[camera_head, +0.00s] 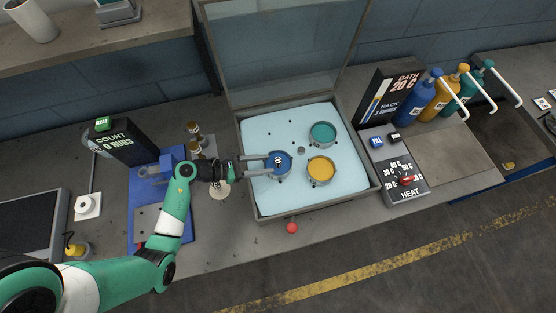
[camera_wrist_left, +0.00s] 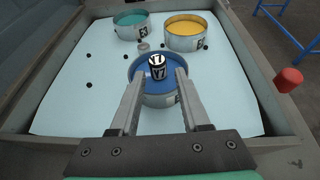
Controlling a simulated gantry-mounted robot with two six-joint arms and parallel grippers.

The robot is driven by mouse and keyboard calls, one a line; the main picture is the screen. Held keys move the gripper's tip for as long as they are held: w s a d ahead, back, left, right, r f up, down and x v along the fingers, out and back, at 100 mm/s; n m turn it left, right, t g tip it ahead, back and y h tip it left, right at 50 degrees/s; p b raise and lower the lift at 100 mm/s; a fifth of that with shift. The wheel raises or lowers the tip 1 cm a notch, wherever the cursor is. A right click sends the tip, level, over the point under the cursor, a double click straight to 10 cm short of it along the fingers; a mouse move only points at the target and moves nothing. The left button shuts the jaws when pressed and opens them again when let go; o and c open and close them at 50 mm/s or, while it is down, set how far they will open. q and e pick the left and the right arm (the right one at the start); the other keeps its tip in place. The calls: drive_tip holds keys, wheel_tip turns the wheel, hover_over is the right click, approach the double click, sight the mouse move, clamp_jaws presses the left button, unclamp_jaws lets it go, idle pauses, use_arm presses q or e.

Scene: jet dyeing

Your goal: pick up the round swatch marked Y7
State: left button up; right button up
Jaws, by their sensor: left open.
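The small round swatch marked Y7 (camera_wrist_left: 157,67) has a black side with white lettering and a pale top. It sits at the middle of a pot of blue liquid (camera_wrist_left: 152,92), which also shows in the head view (camera_head: 283,172). My left gripper (camera_wrist_left: 158,72) is open, its two fingers reaching over the blue pot with the swatch between or just beyond their tips. A gap shows on each side of the swatch. In the head view the left gripper (camera_head: 277,165) comes over the pot from the left. Whether the swatch floats or stands on something is unclear.
A teal pot (camera_head: 322,134) and a yellow pot (camera_head: 320,170) stand near the blue one inside a grey-walled tray (camera_head: 312,205) with a raised clear lid (camera_head: 280,50). A red knob (camera_head: 292,228) sticks out in front. A heat panel (camera_head: 402,180) stands to the right.

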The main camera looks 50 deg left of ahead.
sight(277, 160)
use_arm(q)
drive_tip(key=x, duration=0.3)
drive_tip(key=r+x, duration=0.1)
drive_tip(key=x, duration=0.1)
drive_tip(key=shift+w+b, duration=0.3)
drive_tip(key=shift+w, duration=0.05)
drive_tip(key=shift+c, duration=0.3)
clamp_jaws()
